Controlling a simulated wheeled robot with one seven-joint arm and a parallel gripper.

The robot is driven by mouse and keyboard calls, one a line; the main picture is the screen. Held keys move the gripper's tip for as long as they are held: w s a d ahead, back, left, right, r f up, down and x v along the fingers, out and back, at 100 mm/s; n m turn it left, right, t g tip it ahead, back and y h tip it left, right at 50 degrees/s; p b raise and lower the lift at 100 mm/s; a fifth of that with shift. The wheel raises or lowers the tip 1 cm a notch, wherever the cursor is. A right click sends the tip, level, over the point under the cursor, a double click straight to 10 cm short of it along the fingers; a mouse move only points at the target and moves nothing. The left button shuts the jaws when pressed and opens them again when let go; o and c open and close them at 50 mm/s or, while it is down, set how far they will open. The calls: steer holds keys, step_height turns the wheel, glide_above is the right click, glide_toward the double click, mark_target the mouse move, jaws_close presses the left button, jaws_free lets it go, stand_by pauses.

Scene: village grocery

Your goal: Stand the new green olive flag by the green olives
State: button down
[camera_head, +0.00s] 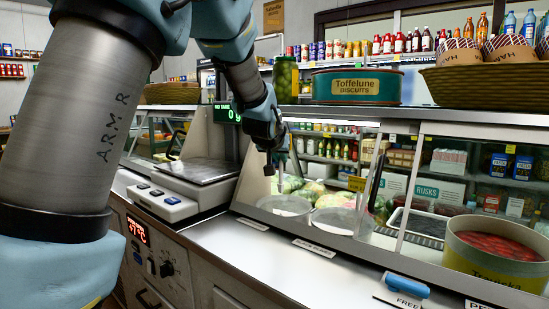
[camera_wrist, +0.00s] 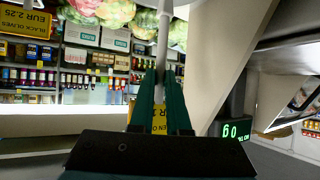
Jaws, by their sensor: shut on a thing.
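My gripper (camera_head: 274,168) hangs above the counter in front of the glass display case, right of the scale. In the wrist view, its green fingers (camera_wrist: 162,95) are closed around the pale stick (camera_wrist: 163,35) of a yellow flag (camera_wrist: 160,118). A yellow black olives flag (camera_wrist: 28,48) marked EUR 2.25 shows at the upper left; a yellow flag (camera_head: 357,184) also stands in the case in the head view. I cannot make out the green olives for certain.
Two round pale dishes (camera_head: 285,206) (camera_head: 340,222) stand behind the glass. The scale (camera_head: 187,184) is left of my gripper. A tub of red goods (camera_head: 497,258) stands at the right. A jar (camera_head: 285,80) and a biscuit tin (camera_head: 356,86) stand on the case top.

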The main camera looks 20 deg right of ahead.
steer(key=shift+w+d+p, duration=2.45)
steer(key=shift+w+d, duration=0.35)
steer(key=shift+d, duration=2.25)
step_height(320, 180, down, 9)
steer(key=w+d+b, duration=0.1)
steer(key=d+b, duration=0.1)
steer(key=b, duration=0.2)
steer(key=shift+w+d, duration=0.3)
steer(key=shift+d, duration=0.1)
steer(key=shift+f+b, duration=0.35)
steer(key=shift+b, duration=0.4)
steer(key=shift+f, duration=0.15)
steer(key=shift+f+b, duration=0.15)
steer(key=shift+b, duration=0.15)
steer(key=shift+f, duration=0.35)
steer(key=shift+f+b, duration=0.25)
steer(key=shift+b, duration=0.2)
steer(key=shift+f, duration=0.25)
